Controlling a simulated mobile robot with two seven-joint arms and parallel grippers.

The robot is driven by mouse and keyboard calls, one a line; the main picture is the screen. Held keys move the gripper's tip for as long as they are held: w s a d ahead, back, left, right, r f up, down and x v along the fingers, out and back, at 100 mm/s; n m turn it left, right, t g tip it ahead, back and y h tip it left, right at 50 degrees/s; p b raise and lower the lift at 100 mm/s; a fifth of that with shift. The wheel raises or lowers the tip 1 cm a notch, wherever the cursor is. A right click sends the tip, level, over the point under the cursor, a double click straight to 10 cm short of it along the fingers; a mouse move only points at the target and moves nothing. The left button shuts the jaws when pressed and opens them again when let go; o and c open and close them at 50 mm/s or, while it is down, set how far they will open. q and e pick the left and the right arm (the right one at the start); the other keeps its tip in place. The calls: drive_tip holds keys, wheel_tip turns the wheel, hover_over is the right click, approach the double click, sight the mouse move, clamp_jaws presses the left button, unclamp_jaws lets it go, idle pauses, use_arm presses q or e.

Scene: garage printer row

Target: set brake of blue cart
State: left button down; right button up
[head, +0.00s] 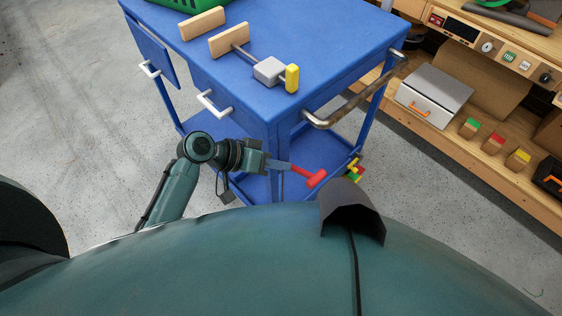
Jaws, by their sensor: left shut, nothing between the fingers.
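The blue cart (330,48) stands ahead of me, with a bent metal push handle (352,98) on its near right end. A red T-shaped lever (312,179), which looks like the brake, sticks out low at the cart's near end, below the top. My left gripper (288,167) is shut and empty, with its fingertips at the inner end of the red lever. I cannot tell whether they touch it. The lever's mount is hidden. My right gripper is not in view.
On the cart top are wooden blocks (228,40), a grey block with a yellow-ended rod (270,70) and a green crate (185,4). Coloured blocks (355,170) sit low right of the lever. A wooden shelf unit (490,155) stands at right. Floor at left is clear.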

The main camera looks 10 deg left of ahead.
use_arm(q)
drive_tip(key=x, duration=0.7)
drive_tip(key=shift+d+f, duration=0.2)
drive_tip(key=shift+f, duration=0.1)
drive_tip(key=shift+s+d+f+m+t+y+p, duration=0.25)
drive_tip(key=shift+d+f+y, duration=0.1)
drive_tip(key=shift+f+y, duration=0.15)
drive_tip(key=shift+s+d+f+m+t+y+p, duration=0.2)
drive_tip(key=shift+s+d+f+m+y, duration=0.1)
drive_tip(key=shift+f+y, duration=0.15)
wheel_tip(320, 180, down, 9)
drive_tip(key=d+m+t+y+b, duration=0.1)
drive_tip(key=y+b, duration=0.1)
drive_tip(key=shift+s+d+r, duration=0.2)
drive_tip(key=shift+s+d, duration=0.1)
drive_tip(key=shift+s, duration=0.15)
drive_tip(key=shift+f, duration=0.1)
drive_tip(key=shift+s+a, duration=0.1)
drive_tip(key=p+v, duration=0.2)
drive_tip(key=v, duration=1.1)
